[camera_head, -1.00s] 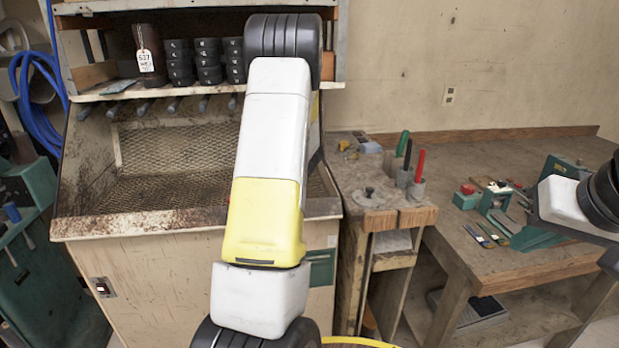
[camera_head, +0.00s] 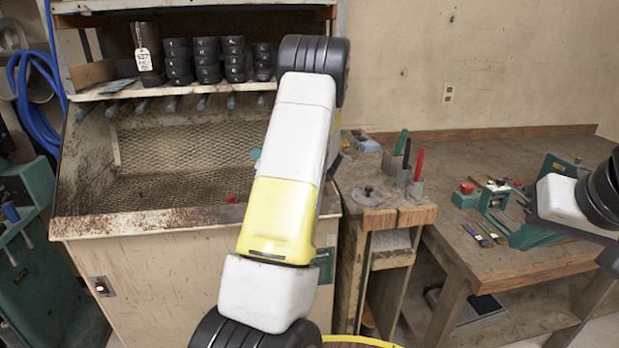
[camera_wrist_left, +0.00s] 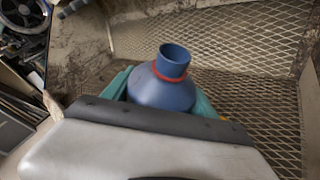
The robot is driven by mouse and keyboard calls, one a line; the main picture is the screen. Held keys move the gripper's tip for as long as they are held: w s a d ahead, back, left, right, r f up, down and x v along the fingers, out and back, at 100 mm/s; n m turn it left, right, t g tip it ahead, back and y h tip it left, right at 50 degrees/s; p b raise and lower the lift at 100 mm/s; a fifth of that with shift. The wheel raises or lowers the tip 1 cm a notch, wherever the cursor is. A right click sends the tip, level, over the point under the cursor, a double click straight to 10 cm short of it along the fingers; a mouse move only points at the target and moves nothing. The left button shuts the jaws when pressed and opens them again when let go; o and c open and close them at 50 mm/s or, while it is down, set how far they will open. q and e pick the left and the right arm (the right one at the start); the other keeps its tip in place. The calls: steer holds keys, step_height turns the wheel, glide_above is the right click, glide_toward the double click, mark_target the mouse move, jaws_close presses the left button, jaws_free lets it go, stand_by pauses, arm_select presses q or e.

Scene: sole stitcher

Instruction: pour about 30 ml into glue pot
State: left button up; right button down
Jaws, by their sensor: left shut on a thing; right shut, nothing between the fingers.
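A blue bottle (camera_wrist_left: 165,90) with a red ring round its neck and an open mouth shows in the left wrist view. Its neck leans slightly right. My left gripper (camera_wrist_left: 165,97) is shut on it, with teal fingers at both sides, in front of the booth's mesh. In the head view my left arm hides the bottle and most of that gripper. My right gripper (camera_head: 530,238) is shut and empty over the right workbench. A round grey lidded pot (camera_head: 368,195) stands on the small wooden stand; I cannot tell whether it is the glue pot.
A mesh-lined booth (camera_head: 150,228) stands at left, with a small red thing (camera_head: 230,198) in or near it. Its shelf holds a brown tagged bottle (camera_head: 148,52) and stacked black tins (camera_head: 206,60). Tools and a teal device (camera_head: 562,166) crowd the right workbench (camera_head: 470,262).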

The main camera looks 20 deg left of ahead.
arm_select(q)
steer(key=shift+w+d+m+y, duration=0.3)
steer(key=shift+m+y, duration=0.1)
steer(key=shift+m, duration=0.1)
steer(key=shift+m+y, duration=0.4)
steer(key=shift+m, duration=0.4)
steer(key=shift+s+a+f+m+y, duration=0.1)
steer(key=shift+f+m+y, duration=0.1)
steer(key=shift+f+m, duration=0.25)
steer(key=shift+s+a+f+m+y, duration=0.1)
steer(key=shift+f+m+y, duration=0.1)
steer(key=shift+f+m, duration=0.2)
steer(key=r+m, duration=0.1)
steer(key=m+y, duration=0.1)
steer(key=shift+s+a+r+m, duration=0.15)
steer(key=shift+r+m, duration=0.2)
steer(key=shift+s+f+m+t+y, duration=0.15)
steer(key=shift+m+t+y, duration=0.4)
steer(key=shift+m, duration=0.45)
steer(key=shift+r+m+t+y, duration=0.35)
steer(key=shift+r+m+t, duration=0.35)
steer(key=shift+m, duration=0.6)
steer(key=shift+w+d+r+m+t, duration=0.15)
steer(key=shift+r+m+t, duration=0.15)
steer(key=shift+m, duration=0.4)
steer(key=shift+w+d+r+m+t, duration=0.15)
steer(key=shift+r+m+t, duration=0.15)
steer(key=shift+m, duration=0.4)
steer(key=shift+s+a, duration=0.15)
